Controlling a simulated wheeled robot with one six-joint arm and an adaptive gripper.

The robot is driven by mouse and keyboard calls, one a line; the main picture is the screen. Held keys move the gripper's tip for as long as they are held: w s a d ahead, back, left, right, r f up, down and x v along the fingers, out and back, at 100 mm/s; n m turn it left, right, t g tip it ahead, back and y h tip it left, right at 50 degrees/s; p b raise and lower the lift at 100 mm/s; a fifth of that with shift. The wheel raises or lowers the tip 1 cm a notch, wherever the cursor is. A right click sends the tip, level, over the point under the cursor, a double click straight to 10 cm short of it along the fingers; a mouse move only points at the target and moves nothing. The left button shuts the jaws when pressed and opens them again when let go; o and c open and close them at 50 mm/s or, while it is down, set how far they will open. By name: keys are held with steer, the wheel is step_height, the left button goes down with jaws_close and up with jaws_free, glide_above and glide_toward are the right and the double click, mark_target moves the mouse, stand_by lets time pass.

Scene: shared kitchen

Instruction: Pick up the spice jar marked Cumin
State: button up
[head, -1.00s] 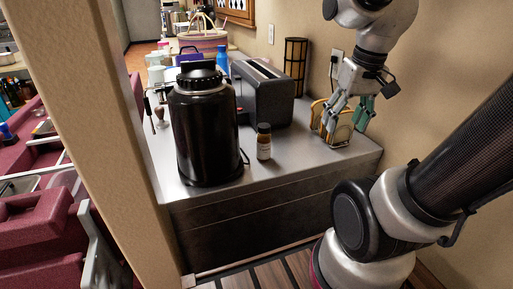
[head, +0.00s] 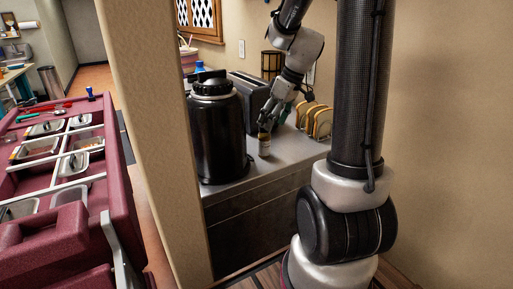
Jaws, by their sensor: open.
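A small spice jar (head: 264,145) with a pale label stands upright on the metal counter, to the right of the large black urn. Its label is too small to read, so I cannot tell if it says Cumin. My gripper (head: 268,122) is open, pointing down at the jar from above and slightly behind. Its fingers overlap the jar's top in the picture and hide the dark lid. I cannot tell whether they touch it.
The black urn (head: 218,130) stands close on the left. A dark toaster (head: 250,95) is behind, and a toast rack (head: 317,121) with bread stands to the right. A wall edge (head: 160,130) borders the counter's left. A maroon food cart (head: 70,175) is at far left.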

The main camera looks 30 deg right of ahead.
mark_target(260, 134)
steer(key=shift+w+a+r+n, duration=0.25)
steer(key=shift+w+n, duration=0.05)
steer(key=shift+n, duration=0.2)
steer(key=shift+w+f+n, duration=0.1)
steer(key=shift+w+n, duration=0.05)
steer(key=shift+n, duration=0.65)
steer(key=x, duration=0.7)
steer(key=shift+w+a+f, duration=0.2)
steer(key=shift+w+f, duration=0.05)
steer(key=shift+w, duration=0.05)
steer(key=c, duration=1.2)
